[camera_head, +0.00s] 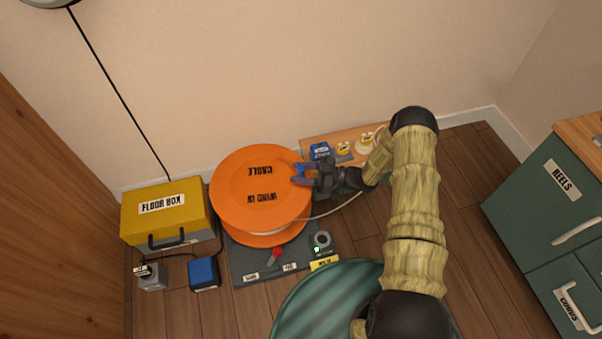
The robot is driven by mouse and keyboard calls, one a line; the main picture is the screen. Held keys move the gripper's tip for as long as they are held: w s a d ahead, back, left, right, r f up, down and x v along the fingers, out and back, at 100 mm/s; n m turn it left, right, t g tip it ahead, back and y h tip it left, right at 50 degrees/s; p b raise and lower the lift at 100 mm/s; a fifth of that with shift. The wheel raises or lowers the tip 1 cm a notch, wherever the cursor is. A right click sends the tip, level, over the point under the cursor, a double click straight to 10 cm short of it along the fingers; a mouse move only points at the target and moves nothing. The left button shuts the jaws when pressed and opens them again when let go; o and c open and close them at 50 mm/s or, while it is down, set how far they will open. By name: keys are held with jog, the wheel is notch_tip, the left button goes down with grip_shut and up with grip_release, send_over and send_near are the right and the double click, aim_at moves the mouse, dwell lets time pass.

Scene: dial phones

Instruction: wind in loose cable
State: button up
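A large orange cable reel (240,200) stands left of centre, with upside-down lettering that includes "CABLE" on its top disc. A pale cable (335,209) leaves the reel's lower edge and curves up to the right, where my arm hides part of it.
The reel's dark base (248,268) carries a red lever (275,256) and small labels. A yellow floor box (165,213) and a blue box (204,273) stand left. A wooden shelf (318,139) with small labelled items is behind. Green drawers (545,205) stand right.

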grip_shut()
jog(key=shift+w+a, duration=0.2)
jog(key=shift+w, duration=0.85)
grip_release()
jog(key=s+d+p, duration=0.2)
jog(key=d+p, duration=0.3)
jog(key=d, duration=1.2)
jog(key=shift+d+p, duration=0.15)
jog(key=shift+p, duration=0.2)
